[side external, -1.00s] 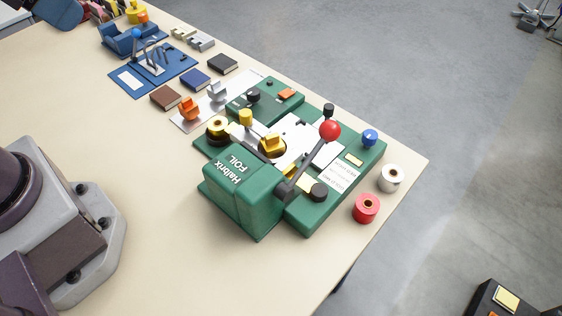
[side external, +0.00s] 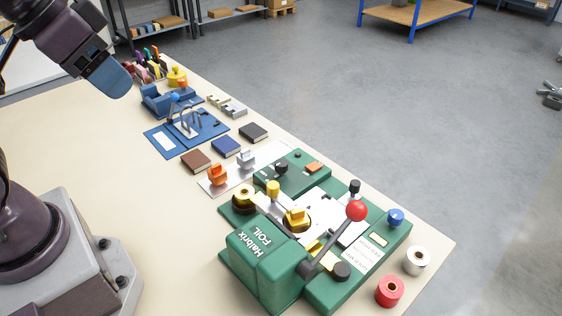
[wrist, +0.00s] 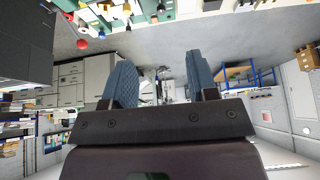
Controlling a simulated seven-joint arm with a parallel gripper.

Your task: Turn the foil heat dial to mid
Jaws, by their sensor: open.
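The green Halbrix FOIL machine (side external: 262,262) stands near the table's right edge, with a red-ball lever (side external: 356,210). Its low green control box (side external: 295,181) at the back carries a black knob (side external: 281,167), which looks like the heat dial, and an orange switch (side external: 314,167). The knob's marks and pointer are too small to read. My gripper (side external: 119,84) is high at the upper left, well away from the machine. In the wrist view my gripper (wrist: 162,78) has its two blue fingers spread with nothing between them.
An orange clamp-like piece (side external: 217,174) and a grey one stand on a plate beside the control box. Several dark blocks (side external: 226,146) and a blue press (side external: 187,130) lie farther back. Red (side external: 389,291) and white (side external: 416,260) rolls stand at the right edge. The left tabletop is clear.

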